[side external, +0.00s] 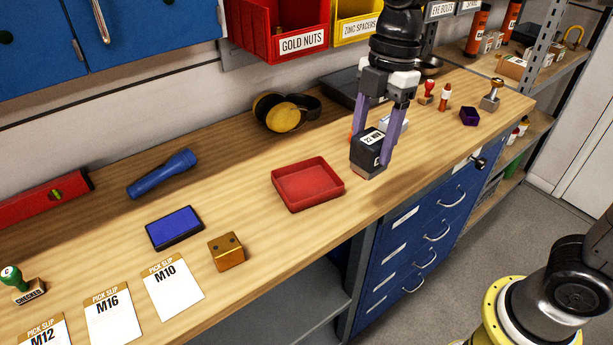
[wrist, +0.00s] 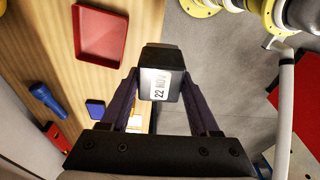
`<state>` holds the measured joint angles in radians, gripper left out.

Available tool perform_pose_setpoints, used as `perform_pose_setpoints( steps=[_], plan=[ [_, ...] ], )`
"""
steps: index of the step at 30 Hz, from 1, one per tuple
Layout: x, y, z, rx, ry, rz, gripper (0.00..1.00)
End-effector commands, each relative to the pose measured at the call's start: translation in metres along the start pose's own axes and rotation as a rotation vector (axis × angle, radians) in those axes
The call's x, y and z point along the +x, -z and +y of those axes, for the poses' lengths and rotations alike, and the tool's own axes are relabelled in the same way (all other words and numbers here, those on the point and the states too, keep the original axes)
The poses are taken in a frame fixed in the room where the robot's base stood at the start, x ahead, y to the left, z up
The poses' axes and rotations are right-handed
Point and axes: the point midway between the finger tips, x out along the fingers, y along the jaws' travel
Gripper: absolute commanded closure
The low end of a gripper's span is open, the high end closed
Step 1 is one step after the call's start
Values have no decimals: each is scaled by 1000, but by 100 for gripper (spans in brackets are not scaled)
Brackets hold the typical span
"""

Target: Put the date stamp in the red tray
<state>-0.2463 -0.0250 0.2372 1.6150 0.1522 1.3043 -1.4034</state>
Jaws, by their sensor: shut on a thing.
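The date stamp (side external: 370,149) is a dark block with a white "22 NOV" label and a paler base. My gripper (side external: 378,145) is shut on it, with a purple finger on each side. It appears held upright, just right of the red tray; I cannot tell how far it is above the bench. In the wrist view the date stamp (wrist: 163,75) sits between the fingers (wrist: 163,92). The red tray (side external: 309,200) is shallow and empty on the bench. It also shows at the upper left of the wrist view (wrist: 100,32).
On the bench (side external: 240,172) are a blue flashlight (side external: 162,174), a blue ink pad (side external: 174,227), a brass block (side external: 227,251) and yellow ear defenders (side external: 281,112). Small stamps and a purple box (side external: 469,116) stand at the right. Bins (side external: 285,30) hang above.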

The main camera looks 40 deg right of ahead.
Motion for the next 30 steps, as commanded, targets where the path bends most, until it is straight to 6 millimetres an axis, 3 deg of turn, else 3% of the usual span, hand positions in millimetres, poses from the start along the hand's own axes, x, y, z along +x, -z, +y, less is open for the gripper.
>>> perform_pose_setpoints(
  steps=[4, 7, 18, 24, 30],
  plan=[
    [-6, -12, 2, 34, -21, 4, 98],
    [1, -10, 16, 39, -20, 4, 98],
    [42, 5, 94, 37, -19, 3, 98],
    [73, 7, 118, 38, -21, 4, 98],
    [84, 8, 129, 37, -23, 5, 98]
  ],
)
